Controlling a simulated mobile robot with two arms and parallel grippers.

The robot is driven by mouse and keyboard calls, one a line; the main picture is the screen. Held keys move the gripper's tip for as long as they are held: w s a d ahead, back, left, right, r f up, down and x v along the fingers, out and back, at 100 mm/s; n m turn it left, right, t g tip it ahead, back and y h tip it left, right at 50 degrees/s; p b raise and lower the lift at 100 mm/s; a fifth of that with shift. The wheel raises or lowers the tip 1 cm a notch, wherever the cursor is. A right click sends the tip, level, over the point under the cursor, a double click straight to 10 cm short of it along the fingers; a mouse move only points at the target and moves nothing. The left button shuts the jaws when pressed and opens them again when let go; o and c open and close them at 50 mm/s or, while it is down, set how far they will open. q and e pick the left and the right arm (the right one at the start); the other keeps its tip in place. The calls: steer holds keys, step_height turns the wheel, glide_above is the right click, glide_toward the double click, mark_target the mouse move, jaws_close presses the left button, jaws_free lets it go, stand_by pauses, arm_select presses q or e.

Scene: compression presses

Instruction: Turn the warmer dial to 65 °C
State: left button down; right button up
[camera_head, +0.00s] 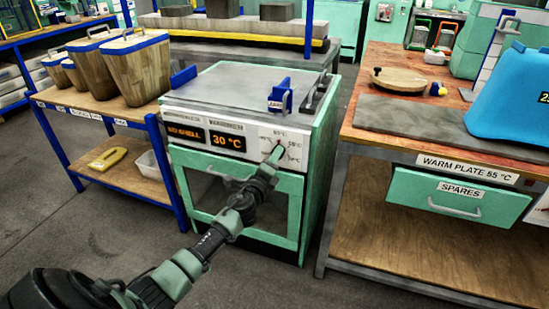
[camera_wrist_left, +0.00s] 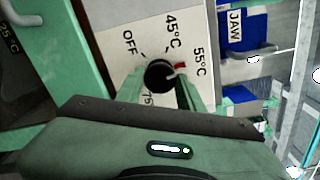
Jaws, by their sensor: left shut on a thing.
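The warmer (camera_head: 255,120) is a green and grey cabinet with a glass door and a display reading 30 °C. Its black dial (camera_wrist_left: 159,75) sits on a white panel marked OFF, 45 °C, 55 °C and a partly hidden 75. The red pointer is turned toward the 55 °C mark. No 65 °C mark can be made out in the wrist view. My left gripper (camera_head: 276,156) reaches the panel at the warmer's upper right front. In the wrist view its two green fingers (camera_wrist_left: 160,88) are shut on the dial, one on each side. My right gripper is out of view.
A blue bracket (camera_head: 280,95) and a dark handle stand on the warmer's top. A shelf with wooden bins (camera_head: 135,70) is at left. A wooden bench (camera_head: 400,120) with a plate labelled WARM PLATE 55 °C is at right. Bare floor lies in front.

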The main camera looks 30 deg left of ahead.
arm_select(q)
steer(key=shift+f+m+p, duration=0.15)
steer(key=shift+m+p, duration=1.55)
steer(key=shift+m, duration=5)
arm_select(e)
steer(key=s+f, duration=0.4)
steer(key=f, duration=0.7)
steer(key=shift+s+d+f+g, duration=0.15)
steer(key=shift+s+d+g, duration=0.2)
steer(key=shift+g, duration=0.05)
arm_select(q)
steer(key=c, duration=0.9)
jaws_free()
